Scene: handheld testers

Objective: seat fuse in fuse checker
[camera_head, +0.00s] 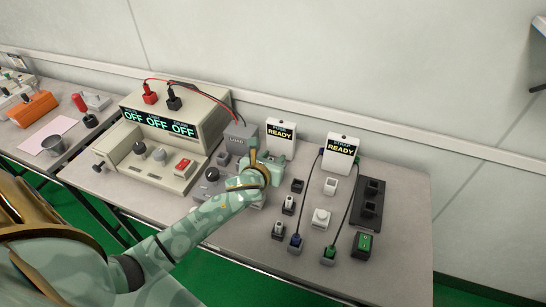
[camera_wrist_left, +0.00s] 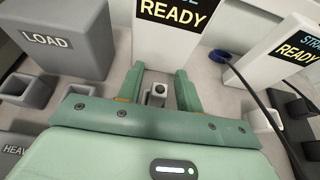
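The fuse checker (camera_head: 281,131) is a white upright box with a dark READY display, left of a similar strap tester. In the left wrist view the fuse checker (camera_wrist_left: 168,45) stands just beyond my fingers. My left gripper (camera_head: 268,158) is low in front of it. In the left wrist view my left gripper (camera_wrist_left: 160,88) has its fingers apart, with a small grey block (camera_wrist_left: 158,95) between them, showing a dark round spot on top. Gaps show beside the block. I cannot make out a separate fuse. My right gripper is not in view.
A grey LOAD box (camera_wrist_left: 58,42) stands close on the left. The strap tester (camera_head: 341,150) with its cables stands on the right. A beige power supply (camera_head: 165,125) reading OFF is further left. Several small holders stand in front; the table's right end (camera_head: 405,235) is clear.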

